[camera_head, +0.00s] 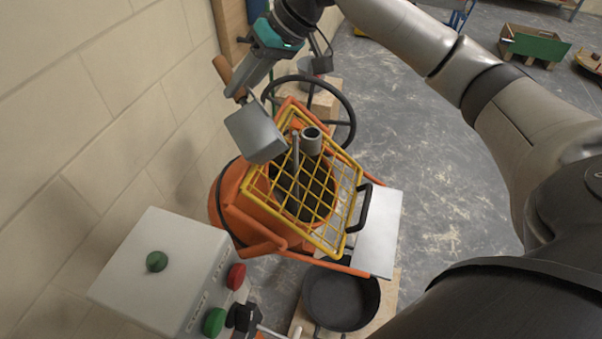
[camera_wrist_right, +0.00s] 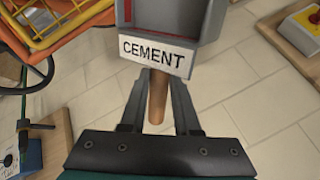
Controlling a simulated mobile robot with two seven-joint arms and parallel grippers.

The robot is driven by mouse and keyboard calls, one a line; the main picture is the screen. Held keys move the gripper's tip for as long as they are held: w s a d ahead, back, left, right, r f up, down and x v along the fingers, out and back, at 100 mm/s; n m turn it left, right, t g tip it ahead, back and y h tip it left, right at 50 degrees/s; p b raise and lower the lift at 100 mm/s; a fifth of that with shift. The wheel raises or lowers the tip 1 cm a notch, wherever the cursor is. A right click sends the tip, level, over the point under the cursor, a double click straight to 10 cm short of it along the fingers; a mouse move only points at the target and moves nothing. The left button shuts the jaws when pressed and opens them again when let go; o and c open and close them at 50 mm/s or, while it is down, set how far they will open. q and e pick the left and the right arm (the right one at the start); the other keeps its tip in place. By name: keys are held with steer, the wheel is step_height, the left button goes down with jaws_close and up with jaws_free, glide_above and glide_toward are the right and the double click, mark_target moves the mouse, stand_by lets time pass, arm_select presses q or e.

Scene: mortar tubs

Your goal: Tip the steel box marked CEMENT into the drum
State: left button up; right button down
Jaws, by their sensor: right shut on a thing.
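The steel box (camera_head: 256,133) is a grey metal scoop with a wooden handle. It hangs above the upper left edge of the drum (camera_head: 229,205), tilted. The white CEMENT label (camera_wrist_right: 158,53) faces the right wrist camera. My right gripper (camera_head: 241,91) is shut on the box's handle, which shows between the fingers in the wrist view (camera_wrist_right: 157,95). The drum is orange, and a yellow grid guard (camera_head: 338,208) lies over its dark mouth. A grey tube (camera_head: 311,141) and a rod sit at the guard's upper side. I cannot tell what the box holds. My left gripper is not in view.
A white control box (camera_head: 165,262) with green and red buttons stands at lower left. A black handwheel (camera_head: 346,101) is behind the drum. A black tub (camera_head: 341,300) stands below it.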

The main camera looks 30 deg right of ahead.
steer(key=shift+d+r, duration=0.1)
steer(key=shift+r, duration=0.05)
steer(key=shift+d, duration=0.25)
steer(key=shift+r+y, duration=0.15)
steer(key=shift+y, duration=0.25)
steer(key=d, duration=0.1)
steer(key=d+y+b, duration=0.1)
steer(key=d+f+b, duration=0.1)
steer(key=shift+s+t+y, duration=0.25)
steer(key=shift+t+y, duration=0.05)
steer(key=shift+y, duration=0.1)
steer(key=shift+f, duration=0.15)
steer(key=shift+d+f+m+y+b, duration=0.15)
steer(key=shift+d+m+y+b, duration=0.2)
steer(key=shift+b, duration=0.25)
steer(key=shift+s+d+f+y+b, duration=0.1)
steer(key=shift+d+f+y+b, duration=0.2)
steer(key=shift+b, duration=0.35)
